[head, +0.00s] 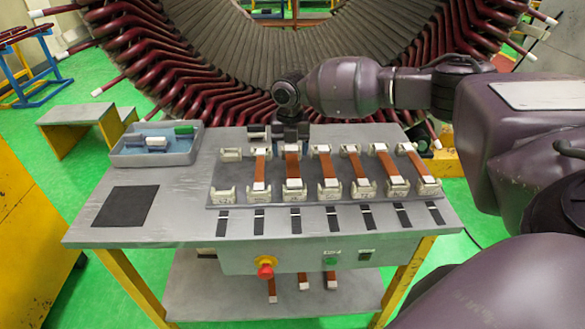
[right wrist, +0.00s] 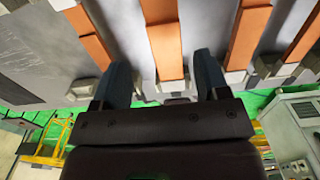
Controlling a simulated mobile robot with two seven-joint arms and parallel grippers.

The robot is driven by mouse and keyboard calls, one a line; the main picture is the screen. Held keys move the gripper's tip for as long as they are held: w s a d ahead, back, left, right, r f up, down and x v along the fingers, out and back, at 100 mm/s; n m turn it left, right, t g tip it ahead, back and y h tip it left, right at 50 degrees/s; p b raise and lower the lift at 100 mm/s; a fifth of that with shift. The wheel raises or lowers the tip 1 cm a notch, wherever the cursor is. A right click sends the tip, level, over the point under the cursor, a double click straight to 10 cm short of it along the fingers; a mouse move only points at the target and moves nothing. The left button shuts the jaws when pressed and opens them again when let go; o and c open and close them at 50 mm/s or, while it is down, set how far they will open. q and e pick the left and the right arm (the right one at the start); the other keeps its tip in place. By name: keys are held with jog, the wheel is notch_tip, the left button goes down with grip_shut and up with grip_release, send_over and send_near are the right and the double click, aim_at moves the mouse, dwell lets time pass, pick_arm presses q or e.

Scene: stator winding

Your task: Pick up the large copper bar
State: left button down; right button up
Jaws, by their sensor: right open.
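Several orange-brown copper bars with white ends lie across pale holders in a row on the table. The bar that looks widest, the large copper bar (head: 293,165), is second from the left among them. My right gripper (head: 291,141) is at the far end of this bar, pointing down. In the right wrist view, a copper bar (right wrist: 164,42) lies between the two fingers of my right gripper (right wrist: 163,70). The fingers are apart, with a gap on both sides of the bar, and hold nothing. My left gripper is out of view.
Neighbouring bars (head: 326,166) lie close on the right, and another (head: 260,168) on the left. A blue-grey tray (head: 128,157) with small blocks stands at the table's back left, near a black mat (head: 126,206). The large stator (head: 200,60) stands behind.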

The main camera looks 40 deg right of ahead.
aim_at(293, 165)
jog(key=f, duration=0.2)
jog(key=s+f, duration=0.1)
jog(key=f, duration=0.2)
jog(key=shift+d, duration=0.1)
jog(key=shift+r, duration=0.1)
grip_shut()
